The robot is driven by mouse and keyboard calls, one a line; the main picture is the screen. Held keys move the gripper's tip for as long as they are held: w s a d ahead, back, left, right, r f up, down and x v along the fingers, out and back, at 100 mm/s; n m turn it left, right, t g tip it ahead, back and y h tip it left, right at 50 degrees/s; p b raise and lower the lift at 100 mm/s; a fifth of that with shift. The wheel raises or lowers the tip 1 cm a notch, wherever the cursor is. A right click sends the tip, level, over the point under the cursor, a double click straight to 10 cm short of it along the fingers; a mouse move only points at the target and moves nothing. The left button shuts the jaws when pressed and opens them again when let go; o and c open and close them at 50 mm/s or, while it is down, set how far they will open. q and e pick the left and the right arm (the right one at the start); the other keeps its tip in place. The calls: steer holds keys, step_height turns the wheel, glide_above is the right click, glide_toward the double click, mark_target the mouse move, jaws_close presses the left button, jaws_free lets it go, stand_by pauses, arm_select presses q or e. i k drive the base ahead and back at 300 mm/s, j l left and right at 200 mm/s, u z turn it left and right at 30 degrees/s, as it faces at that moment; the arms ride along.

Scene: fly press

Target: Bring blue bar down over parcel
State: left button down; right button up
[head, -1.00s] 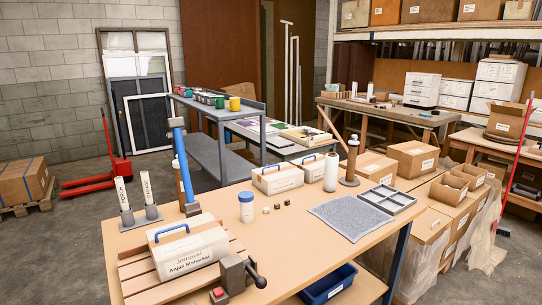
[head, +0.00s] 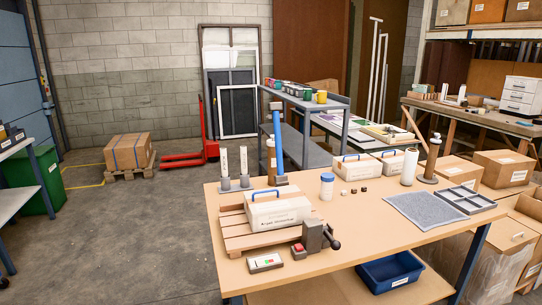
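The blue bar (head: 277,142) stands upright at the back left of the wooden workbench (head: 350,250). It has a grey block at its top end and a grey foot on the bench. The parcel (head: 279,212), a pale box with a label and a blue handle on top, sits on a slatted wooden board (head: 232,229) in front of the bar. The bar is apart from the parcel, behind it. A grey clamp-like block with a dark lever (head: 316,236) stands at the board's front right. Neither of my grippers is in view.
A white jar (head: 327,186), a grey mat (head: 426,210) and a divided tray (head: 464,200) lie to the right. A small panel (head: 265,263) is at the front edge. Open floor lies left.

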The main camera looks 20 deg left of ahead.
mark_target(274, 107)
steer(key=k+z, duration=0.2)
steer(key=z, duration=0.25)
steer(key=k+l+z, duration=0.1)
steer(key=k+z, duration=0.15)
steer(key=z, duration=0.15)
steer(key=k+l+z, duration=0.2)
steer(key=z, duration=0.25)
steer(key=i+j+z, duration=0.1)
steer(key=j+z, duration=0.2)
steer(key=j, duration=0.9)
steer(key=j+z, duration=0.25)
steer(key=j, duration=2.1)
steer(key=k+j, duration=0.1)
steer(key=j, duration=1.1)
steer(key=k+j, duration=0.1)
steer(key=j, duration=1.1)
